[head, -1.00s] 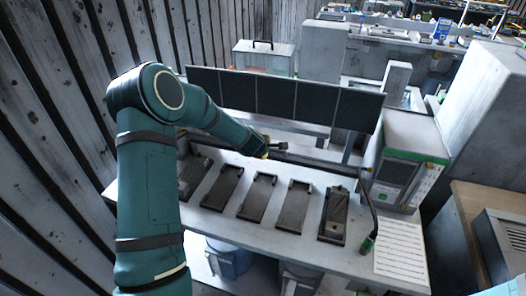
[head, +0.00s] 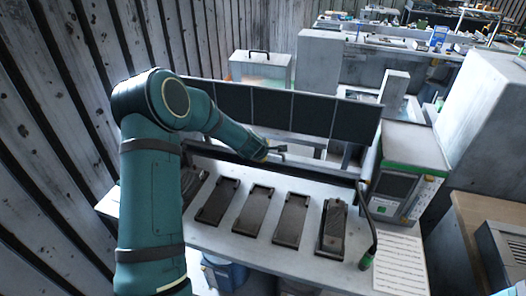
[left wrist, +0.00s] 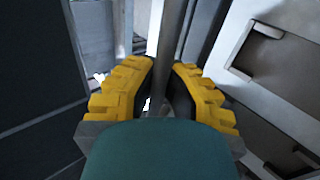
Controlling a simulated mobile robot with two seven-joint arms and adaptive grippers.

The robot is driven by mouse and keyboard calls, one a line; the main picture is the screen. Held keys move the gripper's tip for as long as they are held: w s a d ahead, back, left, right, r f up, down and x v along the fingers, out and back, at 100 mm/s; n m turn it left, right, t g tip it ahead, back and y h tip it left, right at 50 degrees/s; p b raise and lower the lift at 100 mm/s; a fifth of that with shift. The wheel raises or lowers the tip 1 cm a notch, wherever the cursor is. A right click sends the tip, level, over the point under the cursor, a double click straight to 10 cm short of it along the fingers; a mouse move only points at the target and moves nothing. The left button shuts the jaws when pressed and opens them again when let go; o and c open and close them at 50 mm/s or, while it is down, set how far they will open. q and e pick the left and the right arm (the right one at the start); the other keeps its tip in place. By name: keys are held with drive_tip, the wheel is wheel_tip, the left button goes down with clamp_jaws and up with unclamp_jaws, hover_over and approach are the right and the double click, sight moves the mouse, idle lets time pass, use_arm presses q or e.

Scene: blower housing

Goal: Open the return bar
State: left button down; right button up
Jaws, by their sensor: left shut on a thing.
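The return bar looks like the long dark bar (head: 325,172) running lengthwise over the bench, behind the row of dark trays and below the black panels. My left arm reaches over the bench from the left in the head view. Its gripper (head: 278,150) is at the bar's middle stretch, in front of the panels. In the left wrist view, the yellow-padded fingers (left wrist: 160,95) are shut on a narrow grey bar (left wrist: 168,40) that runs up between them. The fingers hide the gripped part. My right gripper is not in view.
Several dark trays (head: 292,218) lie in a row on the pale bench (head: 230,240). A row of black panels (head: 262,107) stands behind. A green-and-grey box (head: 408,165) and a paper sheet (head: 398,262) are at the right end. A plank wall (head: 50,130) stands close on the left.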

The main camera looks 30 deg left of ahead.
use_arm(q)
drive_tip(key=shift+w+a+r, duration=0.1)
drive_tip(key=shift+r, duration=0.2)
drive_tip(key=c, duration=1.3)
unclamp_jaws()
drive_tip(key=shift+c, duration=0.2)
drive_tip(key=o, duration=0.3)
drive_tip(key=shift+o, duration=0.2)
drive_tip(key=shift+s, duration=0.2)
drive_tip(key=shift+f, duration=0.1)
drive_tip(key=v, duration=1.2)
